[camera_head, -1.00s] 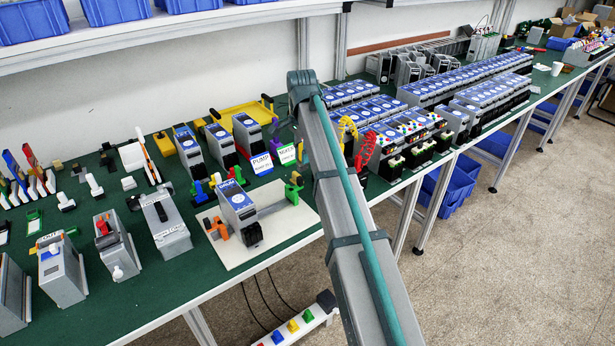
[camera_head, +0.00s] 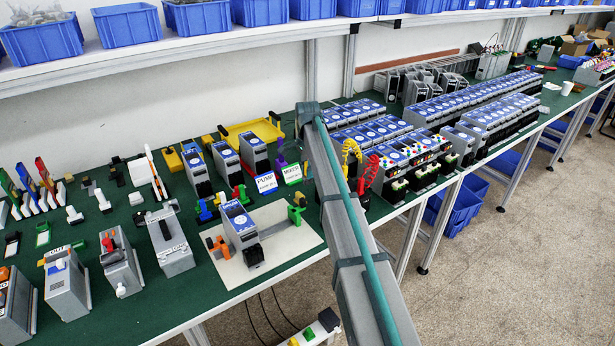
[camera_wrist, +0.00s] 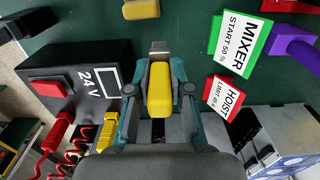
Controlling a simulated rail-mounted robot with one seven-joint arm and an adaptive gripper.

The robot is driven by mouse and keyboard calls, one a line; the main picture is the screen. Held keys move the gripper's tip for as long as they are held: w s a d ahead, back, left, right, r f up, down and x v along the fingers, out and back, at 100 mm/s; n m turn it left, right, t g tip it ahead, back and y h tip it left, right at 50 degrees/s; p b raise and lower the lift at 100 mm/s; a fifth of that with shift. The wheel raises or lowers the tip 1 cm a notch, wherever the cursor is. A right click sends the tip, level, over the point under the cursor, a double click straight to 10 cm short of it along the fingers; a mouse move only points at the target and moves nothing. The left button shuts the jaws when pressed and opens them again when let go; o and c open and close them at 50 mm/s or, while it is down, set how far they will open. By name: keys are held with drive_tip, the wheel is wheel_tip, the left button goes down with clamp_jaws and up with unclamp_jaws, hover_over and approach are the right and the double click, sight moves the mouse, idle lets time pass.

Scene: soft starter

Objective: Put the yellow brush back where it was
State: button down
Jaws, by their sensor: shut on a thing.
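The yellow brush (camera_wrist: 160,88) shows in the wrist view as a yellow handle with a grey end pointing to the picture's top. My gripper (camera_wrist: 160,95) has its teal fingers on both sides of the handle and is shut on it. The brush is over the green bench top (camera_wrist: 185,30); I cannot tell whether it touches anything below. In the head view my gripper and the brush are hidden behind my arm. A yellow tray (camera_head: 248,133) with black ends lies at the back of the bench.
A black 24 V box (camera_wrist: 70,92) with a red button stands left of my gripper. MIXER (camera_wrist: 238,45) and HOIST (camera_wrist: 226,97) signs stand right. A yellow piece (camera_wrist: 141,9) lies near the top edge. Dense rows of starters (camera_head: 470,95) fill the bench farther right in the head view.

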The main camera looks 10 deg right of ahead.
drive_tip(key=shift+w+d+f+p, duration=0.15)
drive_tip(key=shift+w+f+p, duration=0.15)
drive_tip(key=shift+w+f, duration=0.6)
drive_tip(key=shift+s+f, duration=0.1)
drive_tip(key=shift+f, duration=1.5)
drive_tip(key=shift+f, duration=0.1)
drive_tip(key=c, duration=1.1)
unclamp_jaws()
drive_tip(key=shift+o, duration=0.2)
wheel_tip(320, 180, up, 12)
drive_tip(key=b, duration=0.2)
